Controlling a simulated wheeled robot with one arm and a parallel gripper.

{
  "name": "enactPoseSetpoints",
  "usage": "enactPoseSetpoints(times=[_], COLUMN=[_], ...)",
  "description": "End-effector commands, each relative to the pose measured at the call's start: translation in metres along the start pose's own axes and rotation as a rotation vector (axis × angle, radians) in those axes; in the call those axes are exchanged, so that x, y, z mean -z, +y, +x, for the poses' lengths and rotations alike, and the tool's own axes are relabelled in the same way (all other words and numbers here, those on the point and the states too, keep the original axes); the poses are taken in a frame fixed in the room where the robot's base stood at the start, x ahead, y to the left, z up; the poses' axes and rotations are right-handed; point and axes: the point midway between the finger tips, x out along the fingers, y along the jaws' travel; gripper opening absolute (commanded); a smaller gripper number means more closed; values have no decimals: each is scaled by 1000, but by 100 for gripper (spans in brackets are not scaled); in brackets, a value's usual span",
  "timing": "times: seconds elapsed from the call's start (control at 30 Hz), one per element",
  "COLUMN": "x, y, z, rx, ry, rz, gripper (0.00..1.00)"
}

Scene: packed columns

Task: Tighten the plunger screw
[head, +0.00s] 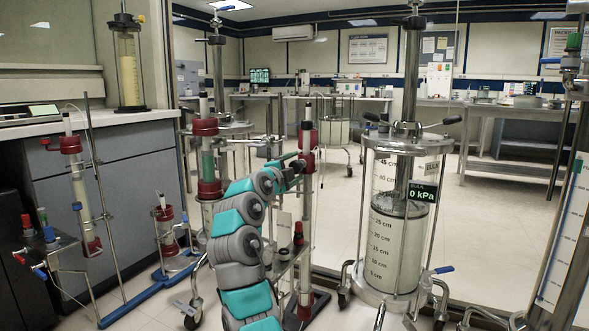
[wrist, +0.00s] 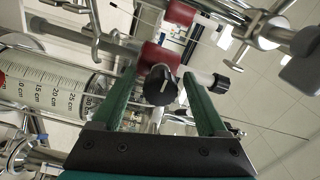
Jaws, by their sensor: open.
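In the wrist view a round black knob with a pale mark on its face (wrist: 161,86), which looks like the plunger screw, sits on a dark red column fitting (wrist: 158,57). My gripper (wrist: 160,78) is open, with one green finger on each side of the knob. I cannot tell whether either finger touches it. In the head view my gripper (head: 298,165) is at the upper part of a slim column with a red end fitting (head: 307,136). The knob cannot be made out there.
A graduated glass cylinder (wrist: 50,85) is at the left. In the head view a large steel-topped column (head: 397,225) stands right of my arm, and a red-capped column (head: 207,160) stands left.

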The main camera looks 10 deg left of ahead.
Motion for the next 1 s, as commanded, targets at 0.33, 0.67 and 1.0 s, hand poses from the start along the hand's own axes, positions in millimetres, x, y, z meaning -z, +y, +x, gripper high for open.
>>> enactPoseSetpoints(times=[0.33, 0.67, 1.0], x=[-2, -2, -1], y=[5, 1, 0], z=[-20, -61, -76], rx=[4, 1, 0], ry=[-1, -1, 0], rz=[3, 0, 0], gripper=[76, 76, 76])
